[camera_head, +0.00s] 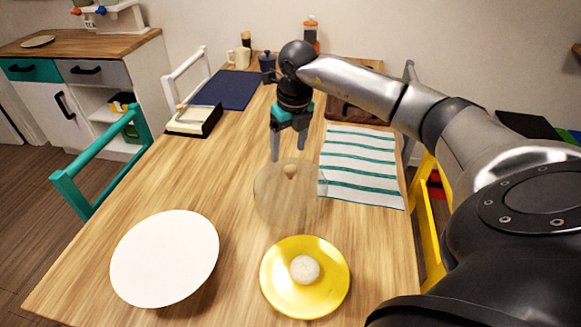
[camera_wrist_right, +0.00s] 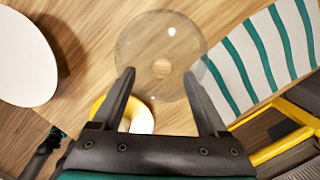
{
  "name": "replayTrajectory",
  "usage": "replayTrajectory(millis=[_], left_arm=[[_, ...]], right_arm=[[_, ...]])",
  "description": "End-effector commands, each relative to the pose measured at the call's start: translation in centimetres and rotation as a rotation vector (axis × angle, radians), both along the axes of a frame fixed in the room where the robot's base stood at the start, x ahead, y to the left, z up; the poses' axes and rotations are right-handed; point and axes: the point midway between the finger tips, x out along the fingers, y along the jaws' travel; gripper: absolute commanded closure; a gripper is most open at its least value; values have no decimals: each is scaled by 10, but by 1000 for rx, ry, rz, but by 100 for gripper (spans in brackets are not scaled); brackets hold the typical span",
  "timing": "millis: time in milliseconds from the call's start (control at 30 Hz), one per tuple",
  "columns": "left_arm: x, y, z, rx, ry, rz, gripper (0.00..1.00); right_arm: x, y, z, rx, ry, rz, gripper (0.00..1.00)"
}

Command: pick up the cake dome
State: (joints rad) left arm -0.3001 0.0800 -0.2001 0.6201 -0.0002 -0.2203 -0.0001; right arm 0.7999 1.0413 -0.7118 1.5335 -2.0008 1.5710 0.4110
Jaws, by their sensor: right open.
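The clear cake dome (camera_head: 268,205) stands on the table, behind the yellow plate and left of the striped cloth. Its wooden knob (camera_head: 290,171) is on top. My right gripper (camera_head: 288,150) is open and empty, with its fingers pointing down just above and behind the knob. In the right wrist view the dome (camera_wrist_right: 150,30) lies beyond the fingertips, and the knob (camera_wrist_right: 161,68) shows between the two fingers of the right gripper (camera_wrist_right: 159,75). A dark part with teal (camera_wrist_right: 42,150) at the lower left there may be my left gripper; its fingers are not clear.
A yellow plate (camera_head: 275,290) with a pale round item (camera_head: 305,269) is at the front. A white plate (camera_head: 165,257) is front left. A striped cloth (camera_head: 360,170) lies right of the dome. A black-and-cream box (camera_head: 195,121) and blue mat (camera_head: 228,90) are farther back left.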

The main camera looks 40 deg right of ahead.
Motion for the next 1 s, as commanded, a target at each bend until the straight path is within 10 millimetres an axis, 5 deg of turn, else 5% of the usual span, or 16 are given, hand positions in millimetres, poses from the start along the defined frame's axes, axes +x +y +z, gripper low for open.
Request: replayTrajectory(millis=[333, 667, 1000], left_arm=[[3, 0, -10, 0, -6, 3, 0], [13, 11, -10, 13, -22, 3, 0], [13, 14, -10, 16, -22, 3, 0]], right_arm=[[-7, -3, -46, 1, 3, 0, 24], [-5, -4, -53, 0, 0, 0, 24], [-5, -4, -53, 0, 0, 0, 61]])
